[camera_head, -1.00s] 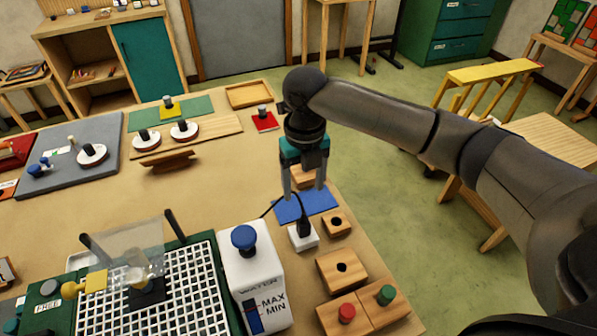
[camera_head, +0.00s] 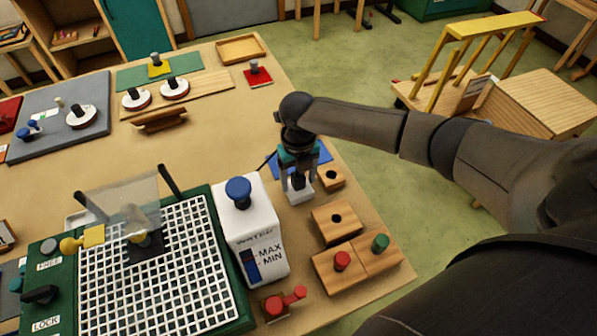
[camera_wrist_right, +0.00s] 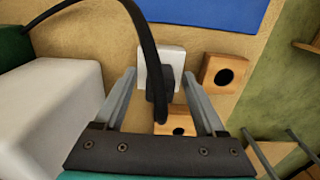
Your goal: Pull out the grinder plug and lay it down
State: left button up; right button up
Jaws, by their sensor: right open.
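The black grinder plug (camera_wrist_right: 157,88) stands in the white socket block (camera_wrist_right: 174,55), and its black cable (camera_wrist_right: 144,28) arches away from it. In the head view the plug (camera_head: 297,181) and the white socket (camera_head: 300,197) are partly covered by my gripper. My right gripper (camera_head: 298,190) points down over the socket and is open. In the right wrist view its fingers (camera_wrist_right: 158,78) stand on either side of the plug, with gaps between. My left gripper is not in view.
A blue mat (camera_head: 322,160) lies just behind the socket. Wooden blocks with holes (camera_head: 331,178) (camera_head: 336,220) stand to the right and in front. The white grinder housing (camera_head: 253,232) with a blue knob stands close on the left.

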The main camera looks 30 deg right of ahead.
grip_shut()
dwell(1.1)
